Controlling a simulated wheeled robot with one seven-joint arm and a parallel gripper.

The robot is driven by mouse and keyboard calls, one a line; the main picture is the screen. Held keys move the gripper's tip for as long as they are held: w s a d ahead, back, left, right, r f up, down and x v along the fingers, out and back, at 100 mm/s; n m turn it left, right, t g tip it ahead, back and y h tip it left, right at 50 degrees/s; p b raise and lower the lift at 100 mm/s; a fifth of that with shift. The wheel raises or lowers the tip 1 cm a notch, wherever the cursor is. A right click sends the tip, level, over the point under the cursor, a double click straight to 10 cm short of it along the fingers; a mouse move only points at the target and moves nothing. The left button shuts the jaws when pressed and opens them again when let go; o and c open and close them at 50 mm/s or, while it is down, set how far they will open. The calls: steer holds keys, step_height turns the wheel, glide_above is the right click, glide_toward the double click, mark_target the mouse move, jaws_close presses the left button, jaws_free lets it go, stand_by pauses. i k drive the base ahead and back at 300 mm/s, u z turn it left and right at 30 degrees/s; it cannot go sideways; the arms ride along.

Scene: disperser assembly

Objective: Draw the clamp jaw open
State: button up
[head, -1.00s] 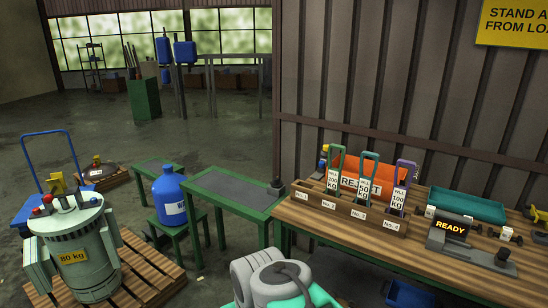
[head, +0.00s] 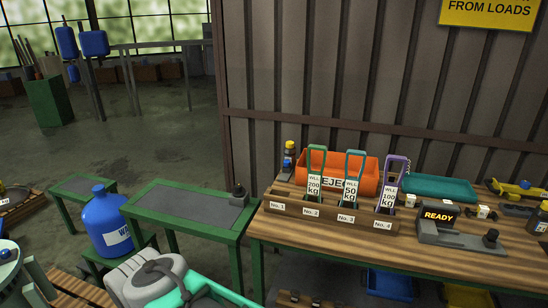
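Several tagged clamp-like tools stand in a wooden rack (head: 330,221) on the workbench. One has a green handle and a 200 kg tag (head: 313,187). One has a teal handle and a 50 kg tag (head: 351,190). One has a purple handle and a 100 kg tag (head: 388,198). Their jaws are hidden in the rack. A grey device (head: 465,239) with a READY display (head: 440,215) and a black knob stands to the right. I cannot tell which thing carries the clamp jaw. My gripper is not in view; grey and teal arm parts show at the bottom.
An orange bin (head: 310,170) and a teal tray (head: 440,186) stand behind the rack. A green-framed table (head: 185,209) is left of the workbench. A blue bottle (head: 107,228) stands on a low green stool.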

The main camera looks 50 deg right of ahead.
mark_target(287, 169)
steer(key=z, duration=0.3)
steer(key=i, duration=0.85)
steer(key=z, duration=1.2)
steer(key=i, duration=0.6)
steer(key=z, duration=0.5)
